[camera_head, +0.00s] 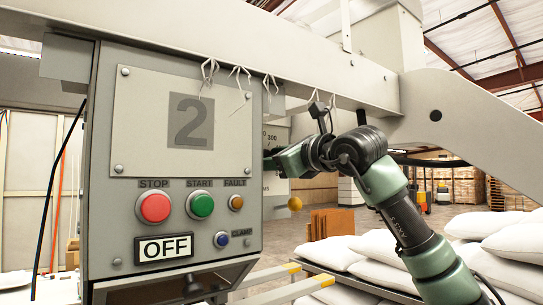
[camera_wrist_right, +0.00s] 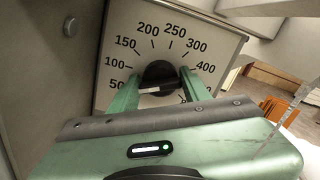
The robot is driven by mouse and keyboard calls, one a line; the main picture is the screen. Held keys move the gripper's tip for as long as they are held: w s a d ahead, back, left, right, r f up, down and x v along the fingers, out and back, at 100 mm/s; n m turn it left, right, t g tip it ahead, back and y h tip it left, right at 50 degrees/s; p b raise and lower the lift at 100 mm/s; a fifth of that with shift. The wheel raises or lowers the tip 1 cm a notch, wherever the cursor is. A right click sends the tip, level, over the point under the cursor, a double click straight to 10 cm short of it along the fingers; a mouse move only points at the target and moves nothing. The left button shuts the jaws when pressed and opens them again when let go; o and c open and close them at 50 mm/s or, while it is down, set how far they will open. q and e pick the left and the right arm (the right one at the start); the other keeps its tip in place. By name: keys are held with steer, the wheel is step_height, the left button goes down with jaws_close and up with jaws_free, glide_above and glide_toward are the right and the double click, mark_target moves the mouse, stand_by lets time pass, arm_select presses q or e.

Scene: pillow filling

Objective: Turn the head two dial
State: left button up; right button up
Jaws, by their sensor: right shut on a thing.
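The head two box (camera_head: 180,165) is grey with a large "2" on its front. The dial (camera_wrist_right: 158,74) is a black knob on a pale scale plate (camera_wrist_right: 135,27), marked from 50 up past 400, in the right wrist view. A light pointer bar on the knob lies nearly level in the picture; I cannot tell its exact reading. My right gripper (camera_head: 277,159) reaches the box's right side, its two green fingers on either side of the knob and shut on it. In the head view the knob is hidden. My left gripper is not in view.
The box front carries a red STOP button (camera_head: 154,207), a green START button (camera_head: 201,204), an orange FAULT light (camera_head: 236,202), a blue CLAMP light (camera_head: 221,239) and an OFF sign (camera_head: 165,247). White pillows (camera_head: 375,259) lie stacked at the right. A beam (camera_head: 270,62) runs overhead.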

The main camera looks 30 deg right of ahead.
steer(key=shift+n, duration=0.4)
steer(key=o, duration=1.4)
steer(key=shift+w+f, duration=0.1)
steer(key=shift+c, duration=0.2)
steer(key=s+b, duration=0.3)
steer(key=s, duration=0.4)
steer(key=shift+s+d, duration=0.35)
steer(key=shift+s, duration=0.05)
